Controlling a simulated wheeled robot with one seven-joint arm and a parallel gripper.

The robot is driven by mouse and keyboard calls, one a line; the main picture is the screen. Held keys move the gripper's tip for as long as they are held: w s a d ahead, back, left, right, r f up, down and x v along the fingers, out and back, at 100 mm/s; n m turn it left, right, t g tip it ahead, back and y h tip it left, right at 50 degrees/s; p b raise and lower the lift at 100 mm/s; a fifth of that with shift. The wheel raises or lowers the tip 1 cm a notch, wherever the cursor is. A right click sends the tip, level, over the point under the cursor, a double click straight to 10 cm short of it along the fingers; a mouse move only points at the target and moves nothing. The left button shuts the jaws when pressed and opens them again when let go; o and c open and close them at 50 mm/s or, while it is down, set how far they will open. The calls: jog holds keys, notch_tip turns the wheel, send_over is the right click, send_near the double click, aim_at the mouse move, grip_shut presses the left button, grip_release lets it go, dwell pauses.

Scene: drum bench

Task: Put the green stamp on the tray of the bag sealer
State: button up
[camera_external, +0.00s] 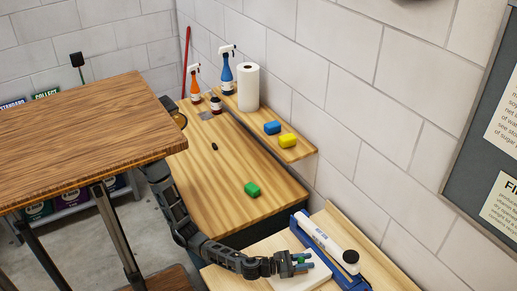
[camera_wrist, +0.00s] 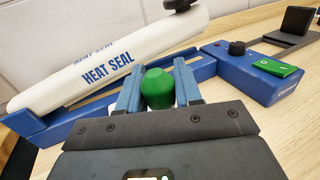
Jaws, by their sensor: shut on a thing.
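My gripper (camera_external: 301,262) is shut on the green stamp (camera_wrist: 158,88); only the rounded green handle shows between the two blue fingers in the wrist view. The bag sealer (camera_external: 306,221) stands at the lower right of the outside view, with a blue base and a white arm marked HEAT SEAL (camera_wrist: 108,66). A pale flat plate (camera_external: 312,280), seemingly its tray, lies beside the blue base, under or close below my gripper. I cannot tell whether the stamp touches it. The stamp's bottom is hidden in the wrist view.
The sealer's blue control box (camera_wrist: 250,76) with a black knob is right of my gripper. A wooden table (camera_external: 85,135) is at left.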

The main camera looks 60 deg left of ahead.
jog(key=shift+f, duration=0.2)
jog(key=o, duration=1)
jog(key=shift+o, duration=0.2)
jog(key=shift+r, duration=0.15)
jog(key=shift+r, duration=0.15)
jog(key=b+v, duration=0.1)
jog(key=v, duration=1.1)
